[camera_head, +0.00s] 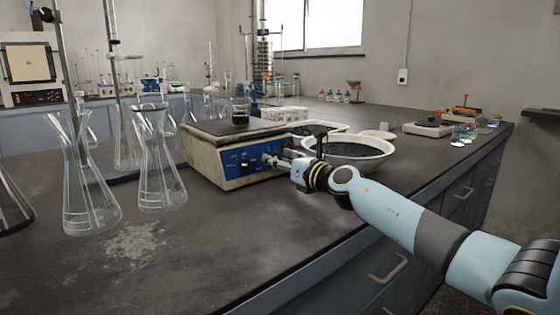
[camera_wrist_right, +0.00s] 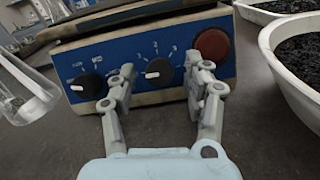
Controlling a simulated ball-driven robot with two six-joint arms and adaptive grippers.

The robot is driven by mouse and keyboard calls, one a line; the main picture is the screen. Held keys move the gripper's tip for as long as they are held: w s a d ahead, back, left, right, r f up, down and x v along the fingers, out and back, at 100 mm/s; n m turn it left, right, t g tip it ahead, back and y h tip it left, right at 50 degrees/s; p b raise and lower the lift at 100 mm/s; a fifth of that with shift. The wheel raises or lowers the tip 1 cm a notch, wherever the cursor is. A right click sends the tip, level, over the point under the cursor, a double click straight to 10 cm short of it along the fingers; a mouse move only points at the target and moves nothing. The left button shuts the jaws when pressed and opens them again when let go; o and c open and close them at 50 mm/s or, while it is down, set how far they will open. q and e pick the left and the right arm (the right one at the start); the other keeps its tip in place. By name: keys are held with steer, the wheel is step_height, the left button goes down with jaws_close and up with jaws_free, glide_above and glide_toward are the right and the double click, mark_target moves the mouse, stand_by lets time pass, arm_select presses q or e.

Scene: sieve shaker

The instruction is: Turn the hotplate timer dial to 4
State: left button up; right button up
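The hotplate (camera_head: 205,160) is a cream box with a blue front panel, standing on the dark bench. In the right wrist view its panel (camera_wrist_right: 118,55) carries a black dial (camera_wrist_right: 159,72) with numbers around it, which looks like the timer dial. Its white pointer line points left; the numbers are too small to read surely. A second black dial (camera_wrist_right: 86,86) with word labels is left of it. My right gripper (camera_wrist_right: 167,78) is open, its fingers on either side of the numbered dial; I cannot tell whether they touch it. My right gripper also shows at the panel in the head view (camera_head: 272,160). My left gripper is not in view.
A large red button (camera_wrist_right: 211,45) is on the panel close to my right finger. A white bowl of dark grains (camera_head: 350,150) stands right of the hotplate. Glass flasks (camera_head: 160,170) stand left of it. A beaker (camera_head: 240,112) sits on top. The bench front is clear.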

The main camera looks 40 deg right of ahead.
jaws_close()
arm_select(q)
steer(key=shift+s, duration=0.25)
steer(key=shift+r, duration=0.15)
